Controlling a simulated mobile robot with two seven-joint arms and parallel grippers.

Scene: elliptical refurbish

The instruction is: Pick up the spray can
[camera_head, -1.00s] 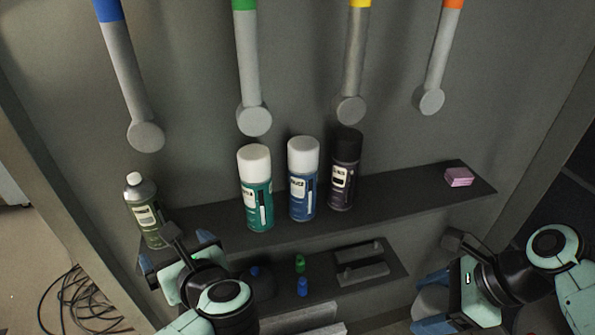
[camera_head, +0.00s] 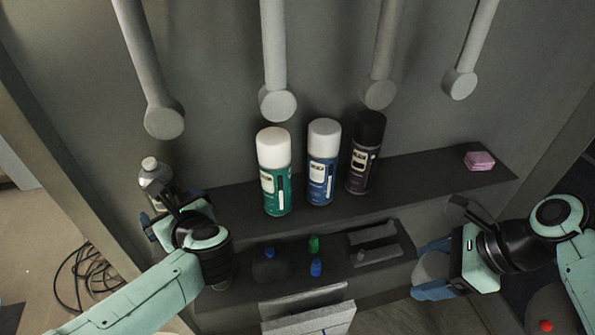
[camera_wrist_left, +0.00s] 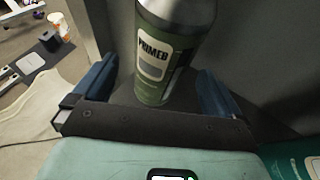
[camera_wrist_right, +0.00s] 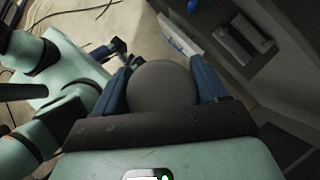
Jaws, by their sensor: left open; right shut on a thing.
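An olive-green spray can marked PRIMER (camera_wrist_left: 165,65) stands upright between the fingers of my open left gripper (camera_wrist_left: 155,90), with a gap visible on the right side. In the head view this can (camera_head: 155,174) is at the shelf's left end, its lower part hidden by my left gripper (camera_head: 172,212). A teal can (camera_head: 275,180), a blue can (camera_head: 322,170) and a black can (camera_head: 365,155) stand upright to its right. My right gripper (camera_head: 430,268) is shut on a grey round object (camera_wrist_right: 165,85), well away from the cans.
The dark shelf (camera_head: 420,185) carries a pink block (camera_head: 479,161) at its right. A lower shelf (camera_head: 340,270) holds a green item (camera_head: 313,244), a blue item (camera_head: 315,267) and a grey holder. Grey rods hang above the cans. Cables lie on the floor at left.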

